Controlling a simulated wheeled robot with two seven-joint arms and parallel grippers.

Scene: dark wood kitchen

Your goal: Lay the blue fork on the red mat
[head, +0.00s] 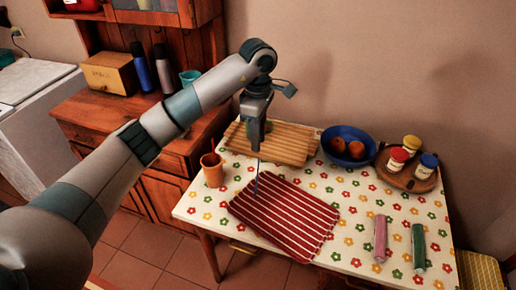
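The red mat (290,222) with thin pale stripes lies flat on the flowered tablecloth near the table's front left. My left gripper (256,150) points down over the mat's back left part. It appears shut on the blue fork (256,180), which hangs roughly upright below the fingertips. The fork's lower end is seen against the mat's back left edge; I cannot tell if it touches. The upper part of the fork is hidden by the fingers. My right gripper is not in view.
A slatted wooden board (290,148) lies behind the mat, with a green item partly hidden by my gripper. An orange cup (212,170) stands left. A blue bowl (349,133) of fruit, a tray (392,178) of jars, and pink (380,238) and green (418,248) cylinders are right.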

